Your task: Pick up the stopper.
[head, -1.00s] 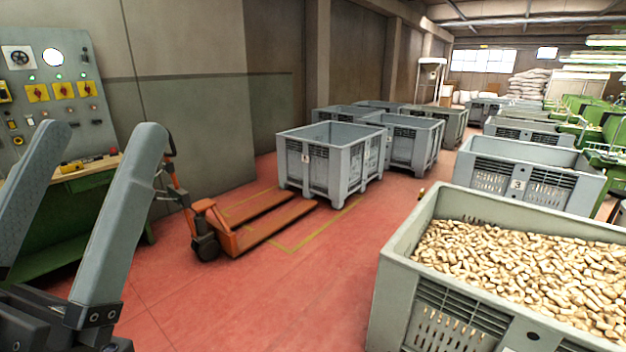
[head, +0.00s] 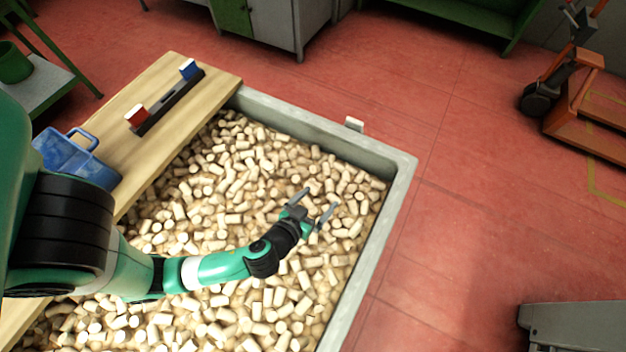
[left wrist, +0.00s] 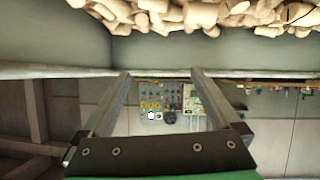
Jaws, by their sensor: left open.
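Many pale cork stoppers (head: 240,170) fill a large grey crate (head: 402,180) in the head view. Which single stopper is meant, I cannot tell. My left gripper (head: 322,196) is over the stoppers near the crate's right wall, its two fingers apart with nothing seen between them. In the left wrist view the open fingers (left wrist: 160,73) also have nothing between them. Stoppers (left wrist: 215,12) show along the top edge there, beyond the fingertips, with the crate wall (left wrist: 210,52) below them. My right gripper is not in view.
A small pale block (head: 354,124) is at the far rim.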

